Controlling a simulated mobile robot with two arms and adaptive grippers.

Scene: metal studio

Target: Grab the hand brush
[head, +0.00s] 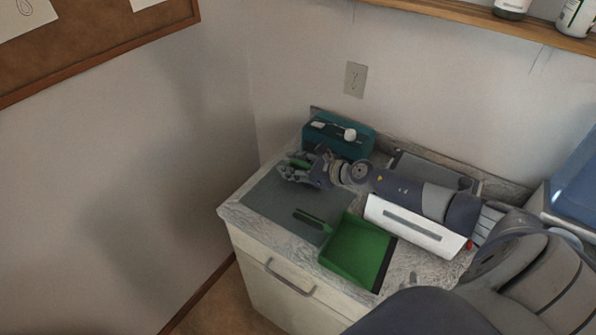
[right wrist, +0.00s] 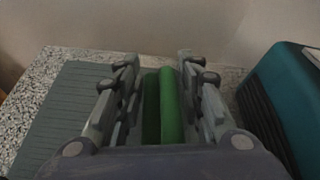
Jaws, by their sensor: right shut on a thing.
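The hand brush is mostly hidden by my right gripper in the head view; a bit of its green handle (head: 299,162) shows between the fingers. My right gripper (head: 292,173) is over the back part of the grey mat, shut on the hand brush. In the right wrist view, the green hand brush (right wrist: 168,108) lies lengthwise between the two fingers (right wrist: 157,75) of the gripper. I cannot tell whether the brush is lifted off the mat. My left gripper is not in view.
A green dustpan (head: 355,250) lies at the counter's front edge, its handle over the grey mat (head: 262,205). A teal box (head: 345,128) stands behind the gripper and shows at the right in the right wrist view (right wrist: 290,95). A white box (head: 385,208) lies beneath my right forearm.

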